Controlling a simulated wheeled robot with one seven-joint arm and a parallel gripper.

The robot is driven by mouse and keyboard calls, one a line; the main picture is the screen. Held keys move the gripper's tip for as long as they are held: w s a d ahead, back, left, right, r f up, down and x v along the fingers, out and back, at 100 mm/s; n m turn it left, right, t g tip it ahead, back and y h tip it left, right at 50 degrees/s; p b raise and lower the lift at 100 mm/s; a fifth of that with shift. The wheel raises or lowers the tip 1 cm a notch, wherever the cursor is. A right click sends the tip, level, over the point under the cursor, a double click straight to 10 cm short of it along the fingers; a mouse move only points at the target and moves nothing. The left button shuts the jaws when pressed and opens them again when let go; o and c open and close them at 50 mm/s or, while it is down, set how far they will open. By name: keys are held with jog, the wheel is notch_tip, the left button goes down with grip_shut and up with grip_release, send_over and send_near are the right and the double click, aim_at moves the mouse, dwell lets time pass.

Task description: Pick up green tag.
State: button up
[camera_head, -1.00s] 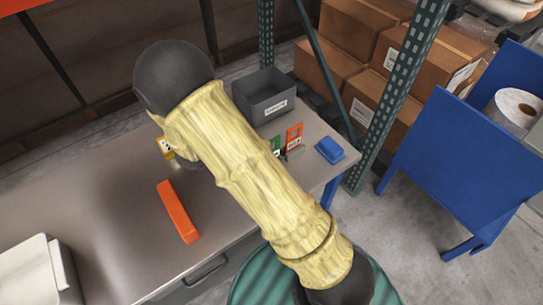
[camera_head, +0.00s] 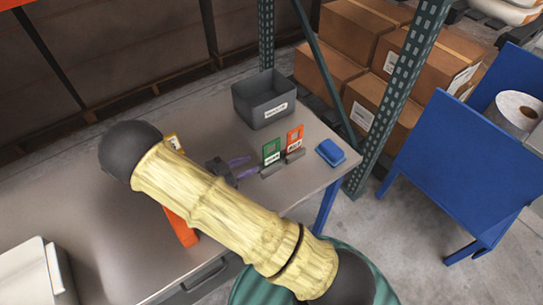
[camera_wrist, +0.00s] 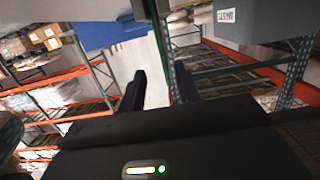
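The green tag (camera_head: 271,151) stands upright in a small grey holder (camera_head: 271,171) on the table, and has a white label. In the wrist view a thin green upright strip, which looks like the tag (camera_wrist: 162,30) edge-on, lies ahead between the fingers. My gripper (camera_head: 251,165) is open, with two purple fingers pointing right towards the tag. The fingers also show apart and empty in the wrist view (camera_wrist: 161,85). Their tips look just short of the tag; I cannot tell the exact gap.
An orange-red tag (camera_head: 295,138) stands in its own holder just right of the green one. A grey labelled bin (camera_head: 263,103) is behind. A yellow tag (camera_head: 175,142) and an orange bar (camera_head: 182,229) are partly hidden by my arm.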

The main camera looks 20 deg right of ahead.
aim_at(268, 155)
jog(key=shift+p+x, duration=0.35)
jog(key=shift+x, duration=2.05)
jog(key=p+x, duration=0.1)
jog(key=x, duration=0.4)
jog(key=shift+w+p, duration=0.2)
jog(key=shift+p, duration=0.1)
jog(key=shift+c, duration=0.4)
grip_shut()
